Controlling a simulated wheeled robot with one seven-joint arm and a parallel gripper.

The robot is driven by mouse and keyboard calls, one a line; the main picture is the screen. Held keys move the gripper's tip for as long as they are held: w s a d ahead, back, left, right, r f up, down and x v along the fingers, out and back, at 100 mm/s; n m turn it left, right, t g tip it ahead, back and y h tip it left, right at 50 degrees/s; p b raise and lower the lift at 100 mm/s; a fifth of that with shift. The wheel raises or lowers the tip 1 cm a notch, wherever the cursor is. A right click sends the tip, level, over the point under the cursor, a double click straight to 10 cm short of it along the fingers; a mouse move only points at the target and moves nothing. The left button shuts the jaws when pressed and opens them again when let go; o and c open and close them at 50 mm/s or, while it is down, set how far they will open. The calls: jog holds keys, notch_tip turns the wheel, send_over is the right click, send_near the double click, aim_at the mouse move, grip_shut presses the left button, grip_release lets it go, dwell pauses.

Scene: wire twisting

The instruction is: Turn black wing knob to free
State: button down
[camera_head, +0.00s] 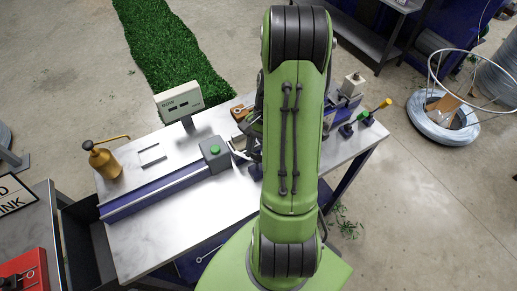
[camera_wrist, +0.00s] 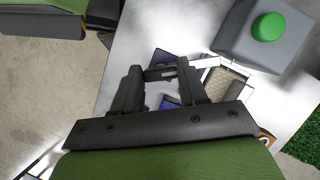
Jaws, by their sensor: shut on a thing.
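My gripper (camera_wrist: 160,74) is in the wrist view, its two black fingers reaching up over the table. A narrow dark piece, which looks like the black wing knob (camera_wrist: 158,74), spans the gap between the fingertips, and the fingers are shut on it. Its turn angle is hard to read. In the head view my green arm covers most of the gripper and the knob, just right of the grey block with a green button (camera_head: 215,153). The grey block also shows at the upper right in the wrist view (camera_wrist: 264,42).
The white table (camera_head: 235,195) carries a blue rail (camera_head: 155,195), a display box marked with text (camera_head: 179,101) and an amber pump bottle (camera_head: 104,162). Yellow- and green-handled tools (camera_head: 375,110) lie at the right. A wire coil (camera_head: 440,118) rests on the floor.

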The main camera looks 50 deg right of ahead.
jog(key=n+g, duration=0.1)
jog(key=n, duration=0.2)
jog(key=n+h, duration=0.1)
jog(key=n, duration=0.1)
jog(key=shift+w+a+n+g, duration=0.1)
jog(key=shift+w+n+g, duration=0.1)
jog(key=shift+n+g, duration=0.2)
jog(key=n+h, duration=0.1)
jog(key=n, duration=0.1)
jog(key=n+g+h, duration=0.1)
jog(key=n, duration=0.2)
jog(key=shift+w+a+n, duration=0.1)
jog(key=shift+n, duration=0.2)
jog(key=c, duration=0.6)
grip_release()
jog(key=p+v, duration=0.1)
jog(key=v, duration=1.4)
jog(key=shift+w+r+p, duration=0.15)
jog(key=shift+r+p, duration=0.2)
jog(key=shift+p, duration=0.05)
jog(key=shift+a, duration=0.1)
